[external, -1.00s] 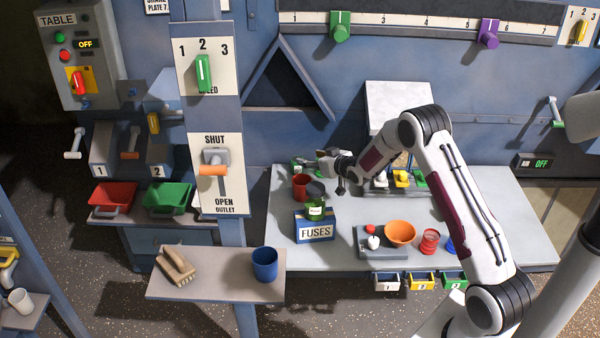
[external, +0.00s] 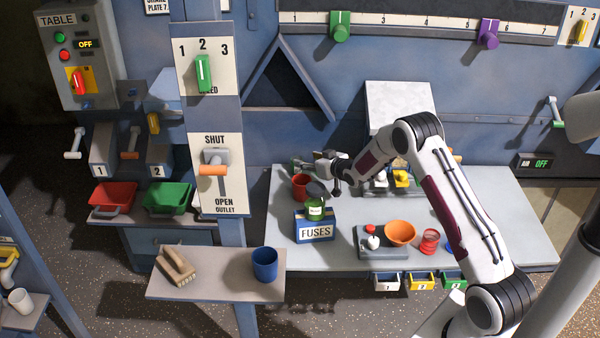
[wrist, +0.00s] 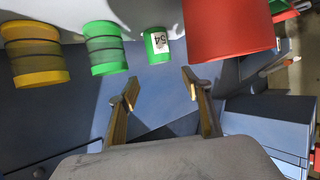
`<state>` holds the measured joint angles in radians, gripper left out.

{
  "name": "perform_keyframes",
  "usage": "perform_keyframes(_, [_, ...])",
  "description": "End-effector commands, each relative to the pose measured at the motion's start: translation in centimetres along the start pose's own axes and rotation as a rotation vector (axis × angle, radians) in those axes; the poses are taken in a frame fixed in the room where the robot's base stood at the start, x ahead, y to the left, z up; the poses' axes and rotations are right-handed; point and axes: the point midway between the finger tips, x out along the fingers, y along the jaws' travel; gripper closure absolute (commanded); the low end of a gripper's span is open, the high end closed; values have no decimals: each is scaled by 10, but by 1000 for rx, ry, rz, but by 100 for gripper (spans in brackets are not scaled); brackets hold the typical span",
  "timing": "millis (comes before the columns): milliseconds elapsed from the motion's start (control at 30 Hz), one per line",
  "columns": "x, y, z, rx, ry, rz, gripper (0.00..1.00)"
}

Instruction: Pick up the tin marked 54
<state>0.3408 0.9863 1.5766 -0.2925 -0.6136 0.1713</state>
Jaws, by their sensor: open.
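The tin marked 54 (wrist: 158,46) is a small green cylinder with a white label. In the wrist view it appears upside down beyond my fingertips, between a large red cup and a ribbed green cylinder. I cannot make it out surely in the external view. My gripper (wrist: 160,84) is open and empty, its two fingers apart below the tin in the picture and not touching it. In the external view my gripper (external: 325,177) is over the left part of the bench, close to the red cup (external: 301,188).
The ribbed green cylinder (wrist: 104,48) and a ribbed yellow cylinder (wrist: 36,54) stand left of the tin in the wrist view. A green jar (external: 315,208) on the FUSES box (external: 314,232) is close to my gripper. An orange bowl (external: 400,233) stands farther right.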

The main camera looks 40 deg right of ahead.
Motion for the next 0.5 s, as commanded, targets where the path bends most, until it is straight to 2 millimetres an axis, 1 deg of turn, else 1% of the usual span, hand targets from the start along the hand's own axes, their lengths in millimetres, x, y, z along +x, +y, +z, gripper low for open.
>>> perform_keyframes(133, [5,0,0,0,0,0,51])
perform_keyframes(500, [6,0,0,0,0,0,51])
